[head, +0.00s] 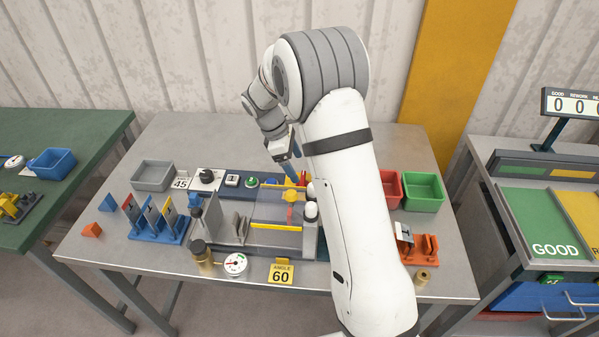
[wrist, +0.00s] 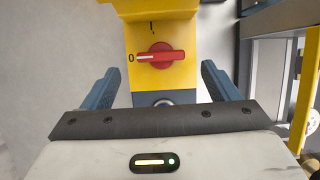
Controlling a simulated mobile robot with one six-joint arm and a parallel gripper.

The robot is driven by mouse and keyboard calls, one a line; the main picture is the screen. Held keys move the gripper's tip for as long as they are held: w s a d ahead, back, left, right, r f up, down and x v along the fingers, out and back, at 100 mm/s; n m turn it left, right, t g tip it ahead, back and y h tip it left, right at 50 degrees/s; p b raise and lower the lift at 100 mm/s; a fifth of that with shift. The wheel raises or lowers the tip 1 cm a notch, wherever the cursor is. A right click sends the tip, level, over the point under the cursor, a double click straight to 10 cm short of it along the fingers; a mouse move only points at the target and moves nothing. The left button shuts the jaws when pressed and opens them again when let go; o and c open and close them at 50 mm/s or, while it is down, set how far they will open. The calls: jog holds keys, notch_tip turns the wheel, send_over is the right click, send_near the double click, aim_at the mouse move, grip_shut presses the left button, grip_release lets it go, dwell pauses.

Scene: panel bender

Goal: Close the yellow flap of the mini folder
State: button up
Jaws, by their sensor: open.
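The mini folder (head: 283,210) stands in the middle of the grey table, with a grey plate and a yellow bar (head: 276,227) along its front. I cannot tell for sure whether this bar is the flap. A yellow strip (wrist: 304,100) also shows at the right edge of the wrist view. My gripper (head: 292,172) is over the folder's back side, partly hidden by my arm. In the wrist view my gripper (wrist: 160,70) is open and empty. A yellow box with a red rotary switch (wrist: 160,57) shows between its fingers, the switch handle lying sideways toward 0.
Left of the folder are a blue rack (head: 160,224) and a grey bin (head: 153,175). In front are a gauge (head: 235,263) and an ANGLE 60 sign (head: 282,271). A green bin (head: 423,191) and an orange stand (head: 424,248) are on the right.

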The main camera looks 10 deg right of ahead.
jog(key=shift+v, duration=1.3)
